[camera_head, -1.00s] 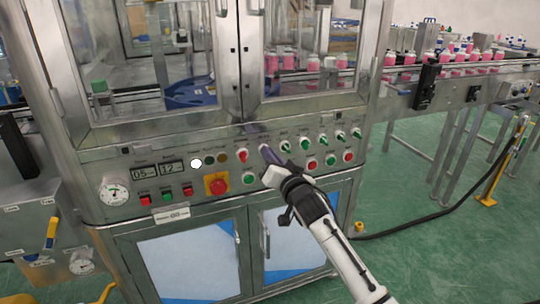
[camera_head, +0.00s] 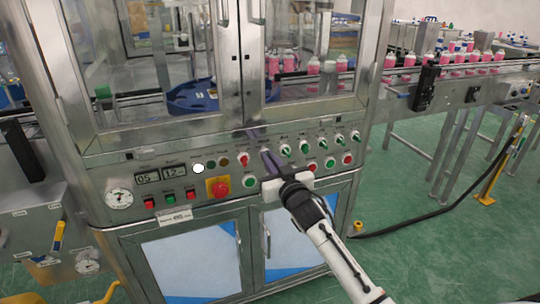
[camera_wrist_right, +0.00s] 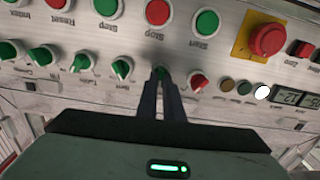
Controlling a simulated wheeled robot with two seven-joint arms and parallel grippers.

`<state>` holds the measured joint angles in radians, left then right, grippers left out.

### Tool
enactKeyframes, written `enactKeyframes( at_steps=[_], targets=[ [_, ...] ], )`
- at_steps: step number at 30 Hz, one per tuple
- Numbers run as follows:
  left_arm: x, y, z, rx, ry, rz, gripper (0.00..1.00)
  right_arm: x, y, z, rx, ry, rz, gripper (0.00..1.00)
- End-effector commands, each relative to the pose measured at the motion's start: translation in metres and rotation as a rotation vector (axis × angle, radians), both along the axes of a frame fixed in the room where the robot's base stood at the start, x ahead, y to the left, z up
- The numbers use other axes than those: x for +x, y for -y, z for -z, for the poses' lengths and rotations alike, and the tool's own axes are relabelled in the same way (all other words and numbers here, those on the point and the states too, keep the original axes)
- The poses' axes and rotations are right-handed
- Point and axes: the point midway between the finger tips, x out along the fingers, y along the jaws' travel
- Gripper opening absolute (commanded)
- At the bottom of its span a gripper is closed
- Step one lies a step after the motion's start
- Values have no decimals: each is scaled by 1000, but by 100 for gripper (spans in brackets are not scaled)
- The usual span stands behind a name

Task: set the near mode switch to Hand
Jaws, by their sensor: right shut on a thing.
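The control panel carries a row of selector switches. My right gripper (camera_head: 265,154) is at this row, between a red selector (camera_head: 244,159) and a green selector (camera_head: 286,150). In the right wrist view its fingers (camera_wrist_right: 161,80) are closed on a green switch knob (camera_wrist_right: 160,71), which is mostly hidden by them. The knob's pointer angle and its label cannot be read. The wrist view shows the panel upside down, with the red selector (camera_wrist_right: 198,82) right of the fingers and a green selector (camera_wrist_right: 122,68) left. My left gripper is not in view.
Push buttons (camera_head: 250,182) and a red emergency stop on a yellow plate (camera_head: 218,188) sit close below the switch row. Displays (camera_head: 147,177) and a gauge (camera_head: 119,198) are at the left. Glass doors are above, and a bottle conveyor (camera_head: 455,72) runs at the right.

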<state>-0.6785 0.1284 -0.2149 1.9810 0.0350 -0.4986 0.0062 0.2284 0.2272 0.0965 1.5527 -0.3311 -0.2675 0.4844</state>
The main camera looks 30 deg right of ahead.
Motion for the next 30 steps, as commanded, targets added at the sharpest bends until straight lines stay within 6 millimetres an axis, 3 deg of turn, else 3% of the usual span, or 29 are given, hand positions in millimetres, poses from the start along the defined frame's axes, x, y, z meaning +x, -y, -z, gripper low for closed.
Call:
enactKeyframes(
  at_steps=[15,30],
  targets=[
    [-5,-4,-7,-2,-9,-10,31,1,-2,0,-386,-92,0,0],
    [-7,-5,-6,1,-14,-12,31,1,-3,1,-493,-117,0,0]
  ],
)
